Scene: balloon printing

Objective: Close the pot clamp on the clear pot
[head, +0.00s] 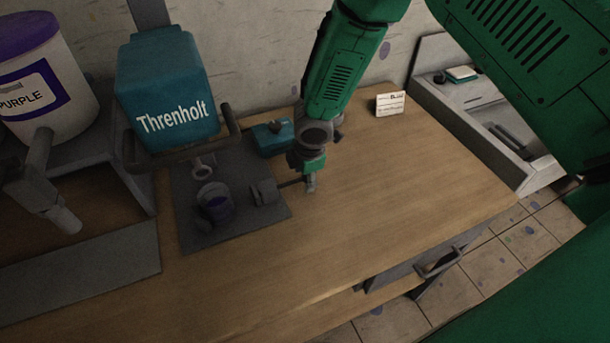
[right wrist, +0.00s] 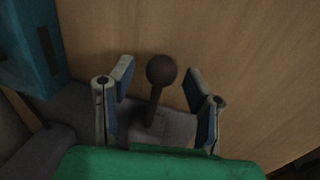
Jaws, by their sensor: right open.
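The clear pot (head: 216,206) with purple in it stands on the dark grey base plate (head: 190,240) of the Threnholt machine (head: 172,85). The grey pot clamp (head: 264,191) sits just right of the pot, apart from it. Its lever points right, towards my right gripper (head: 309,186). In the right wrist view the clamp lever (right wrist: 161,72) ends in a dark ball. My right gripper (right wrist: 159,88) is open there, with one finger on each side of the lever and gaps between. The pot does not show in the right wrist view. My left gripper is not in view.
A teal box (head: 272,138) with a knob stands behind the clamp, close to my right arm. A white tub labelled PURPLE (head: 45,85) stands on a grey stand at the left. A small card (head: 390,104) stands at the back. The wooden tabletop (head: 400,190) is clear at the right.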

